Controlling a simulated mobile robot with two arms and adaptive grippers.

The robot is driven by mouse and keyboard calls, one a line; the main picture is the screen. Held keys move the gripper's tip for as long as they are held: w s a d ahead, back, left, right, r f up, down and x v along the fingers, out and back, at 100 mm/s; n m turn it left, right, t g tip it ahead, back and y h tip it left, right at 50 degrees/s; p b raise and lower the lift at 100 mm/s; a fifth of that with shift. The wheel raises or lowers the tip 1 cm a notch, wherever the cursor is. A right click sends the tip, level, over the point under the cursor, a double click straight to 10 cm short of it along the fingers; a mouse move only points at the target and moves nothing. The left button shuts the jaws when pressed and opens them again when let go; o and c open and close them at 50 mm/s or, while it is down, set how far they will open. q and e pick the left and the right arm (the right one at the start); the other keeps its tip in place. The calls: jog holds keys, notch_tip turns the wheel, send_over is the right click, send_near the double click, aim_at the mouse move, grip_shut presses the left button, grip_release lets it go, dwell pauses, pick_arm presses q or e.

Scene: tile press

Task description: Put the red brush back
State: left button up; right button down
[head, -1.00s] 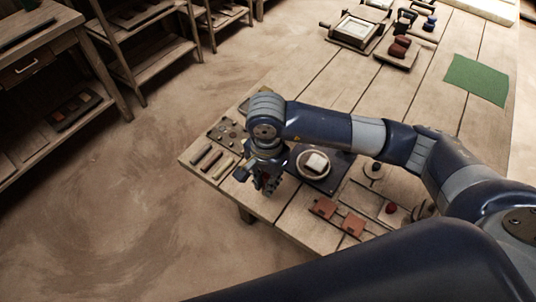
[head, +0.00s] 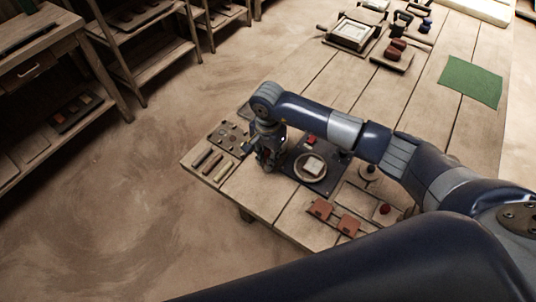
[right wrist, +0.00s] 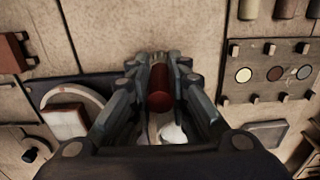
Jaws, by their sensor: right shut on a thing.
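My right gripper (head: 268,162) is over the near left part of the table, beside the dark plate. In the right wrist view (right wrist: 160,82) its fingers are shut on a dark red cylinder, which I take for the red brush (right wrist: 159,92). A pale rounded piece (right wrist: 173,133) shows below it between the fingers; I cannot tell whether it belongs to the brush. In the head view the gripper hides the brush. My left gripper is not in view.
A tray with several dark and tan sticks (head: 212,165) and a board with round discs (head: 229,134) lie left of the gripper. The dark plate (head: 303,179) carries a round dish (head: 311,167). Red-brown blocks (head: 348,224) stand nearer. A green mat (head: 470,82) lies farther back.

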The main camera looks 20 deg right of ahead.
jog(key=shift+f, duration=0.15)
jog(key=c, duration=1.5)
grip_release()
jog(key=shift+r, duration=0.4)
notch_tip(320, 180, up, 12)
jog(key=b, duration=0.2)
jog(key=shift+f+b, duration=0.2)
jog(key=shift+b, duration=0.1)
